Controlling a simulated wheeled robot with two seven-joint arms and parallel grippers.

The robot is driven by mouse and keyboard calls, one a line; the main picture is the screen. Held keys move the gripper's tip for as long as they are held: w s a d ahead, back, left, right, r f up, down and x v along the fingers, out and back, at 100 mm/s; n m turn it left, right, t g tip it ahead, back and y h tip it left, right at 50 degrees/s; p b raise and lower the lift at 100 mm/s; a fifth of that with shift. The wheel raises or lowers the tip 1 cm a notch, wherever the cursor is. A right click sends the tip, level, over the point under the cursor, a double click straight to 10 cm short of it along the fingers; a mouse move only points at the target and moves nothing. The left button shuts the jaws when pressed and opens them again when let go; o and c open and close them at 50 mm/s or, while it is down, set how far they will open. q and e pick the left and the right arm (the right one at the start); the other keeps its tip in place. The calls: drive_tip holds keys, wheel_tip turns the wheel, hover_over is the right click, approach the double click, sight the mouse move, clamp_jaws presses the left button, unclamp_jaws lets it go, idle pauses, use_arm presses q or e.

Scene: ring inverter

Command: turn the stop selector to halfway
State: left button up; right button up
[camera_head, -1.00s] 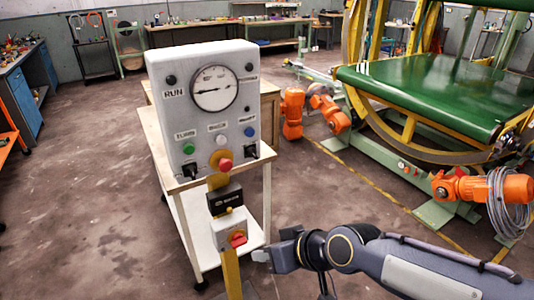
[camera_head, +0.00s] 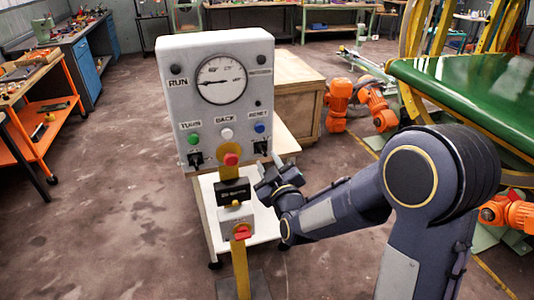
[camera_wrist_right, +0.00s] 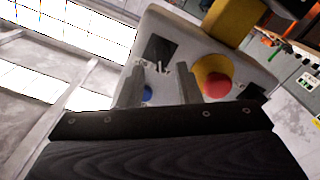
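The control box (camera_head: 216,60) stands upright with two black selectors at its lower corners, the left selector (camera_head: 196,159) and the right selector (camera_head: 261,147). Their small labels are too blurred to tell which one is the stop selector. My right gripper (camera_head: 268,172) is just below and in front of the right selector. In the right wrist view, the right selector's black plate (camera_wrist_right: 158,48) shows between the two spread fingers of my gripper (camera_wrist_right: 160,68). They look empty, and I cannot tell whether they touch it. My left gripper is out of view.
A red mushroom button (camera_head: 231,159) on yellow sits between the selectors; green, white and blue buttons (camera_head: 260,128) are above. Below hang a black box (camera_head: 234,191) and a red rotary switch (camera_head: 242,232). A wooden crate (camera_head: 300,98) stands behind.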

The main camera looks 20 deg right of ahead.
sight(264, 154)
drive_tip(key=shift+w+p, duration=0.3)
drive_tip(key=shift+w, duration=1.6)
drive_tip(key=c, duration=0.6)
drive_tip(key=shift+f+m+b, duration=0.15)
drive_tip(key=shift+m+b, duration=0.25)
drive_tip(key=shift+b, duration=0.35)
drive_tip(key=m+b, duration=0.8)
drive_tip(key=b, duration=0.2)
drive_tip(key=shift+m+b, duration=1.4)
drive_tip(key=shift+m, duration=0.1)
